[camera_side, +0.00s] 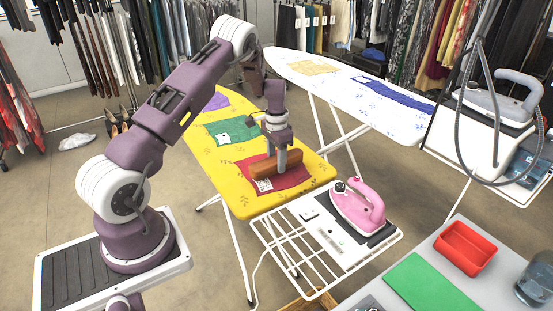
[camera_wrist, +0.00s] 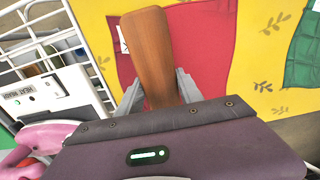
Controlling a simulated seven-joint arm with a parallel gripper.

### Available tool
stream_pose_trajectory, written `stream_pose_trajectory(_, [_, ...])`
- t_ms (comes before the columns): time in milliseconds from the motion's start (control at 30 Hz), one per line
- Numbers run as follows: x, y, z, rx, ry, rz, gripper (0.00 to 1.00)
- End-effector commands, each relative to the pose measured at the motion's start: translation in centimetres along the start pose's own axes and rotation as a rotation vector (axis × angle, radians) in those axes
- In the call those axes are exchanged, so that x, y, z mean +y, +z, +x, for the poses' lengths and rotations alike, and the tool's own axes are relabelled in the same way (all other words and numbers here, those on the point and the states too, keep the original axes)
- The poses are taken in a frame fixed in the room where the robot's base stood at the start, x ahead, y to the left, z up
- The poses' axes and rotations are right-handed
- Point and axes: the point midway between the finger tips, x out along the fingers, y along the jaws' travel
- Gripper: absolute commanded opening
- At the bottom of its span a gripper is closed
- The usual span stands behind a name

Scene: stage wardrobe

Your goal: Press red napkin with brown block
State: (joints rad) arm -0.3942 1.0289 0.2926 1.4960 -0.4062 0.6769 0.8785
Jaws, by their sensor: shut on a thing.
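The red napkin (camera_side: 292,177) lies flat on the yellow ironing board (camera_side: 237,190), near its front end. It also shows in the wrist view (camera_wrist: 212,60) beneath the block. The brown block (camera_side: 263,168) is a long wooden piece above the napkin's middle; in the wrist view the block (camera_wrist: 152,50) runs out between my fingers. My gripper (camera_side: 281,165) is shut on the block; its grey fingers show on both sides of it in the wrist view (camera_wrist: 158,92). I cannot tell whether the block's underside touches the napkin.
A green napkin (camera_side: 232,132) and a purple napkin (camera_side: 216,101) lie farther back on the board. A pink iron (camera_side: 358,207) stands on the white wire rack at the board's front. A white ironing board (camera_side: 345,95) stands behind. A red tray (camera_side: 465,247) is at front right.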

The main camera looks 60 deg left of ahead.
Motion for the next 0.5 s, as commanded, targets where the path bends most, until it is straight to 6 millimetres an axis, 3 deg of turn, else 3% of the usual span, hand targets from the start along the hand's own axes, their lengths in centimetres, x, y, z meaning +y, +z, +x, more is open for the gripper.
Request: stream_pose_trajectory(500, [0.0,0.0,1.3,0.001,-0.001,-0.001,0.00])
